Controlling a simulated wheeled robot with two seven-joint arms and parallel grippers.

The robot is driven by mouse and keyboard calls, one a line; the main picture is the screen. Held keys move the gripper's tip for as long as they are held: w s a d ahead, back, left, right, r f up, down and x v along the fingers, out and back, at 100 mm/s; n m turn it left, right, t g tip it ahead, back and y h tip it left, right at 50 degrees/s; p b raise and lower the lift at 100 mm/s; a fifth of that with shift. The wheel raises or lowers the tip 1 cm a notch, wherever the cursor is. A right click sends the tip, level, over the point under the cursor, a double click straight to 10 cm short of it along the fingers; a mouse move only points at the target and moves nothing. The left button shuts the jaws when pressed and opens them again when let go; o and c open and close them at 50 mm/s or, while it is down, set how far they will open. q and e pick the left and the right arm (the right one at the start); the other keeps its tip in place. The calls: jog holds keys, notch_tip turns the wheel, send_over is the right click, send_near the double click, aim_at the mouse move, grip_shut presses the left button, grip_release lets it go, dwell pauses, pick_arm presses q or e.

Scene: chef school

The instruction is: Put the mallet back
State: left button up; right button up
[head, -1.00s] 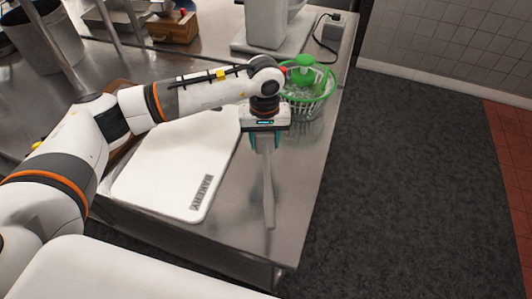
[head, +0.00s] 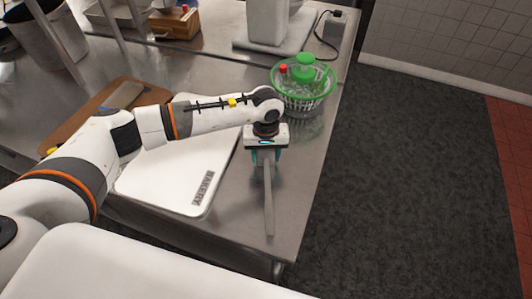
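The mallet (head: 268,205) is a long, slim grey metal piece at the right front of the steel table, pointing toward the table's front edge. My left gripper (head: 266,158) points down at its far end, with one teal finger on each side, and appears shut on it. The gripper body hides that end of the mallet. I cannot tell whether the mallet touches the table or is slightly above it. My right gripper is not in view.
A white board marked BAKERY (head: 165,180) lies left of the mallet. A brown wooden board (head: 78,122) lies behind my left arm. A green and clear basket (head: 303,90) stands behind the gripper. A white appliance (head: 268,42) stands farther back on the steel table (head: 235,195).

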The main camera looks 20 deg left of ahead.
pick_arm(q)
jog(key=o, duration=0.3)
jog(key=shift+r, duration=0.2)
notch_tip(320, 180, up, 11)
jog(key=b, duration=0.4)
jog(key=shift+r, duration=0.55)
jog(key=shift+s+f, duration=0.1)
jog(key=shift+f, duration=0.05)
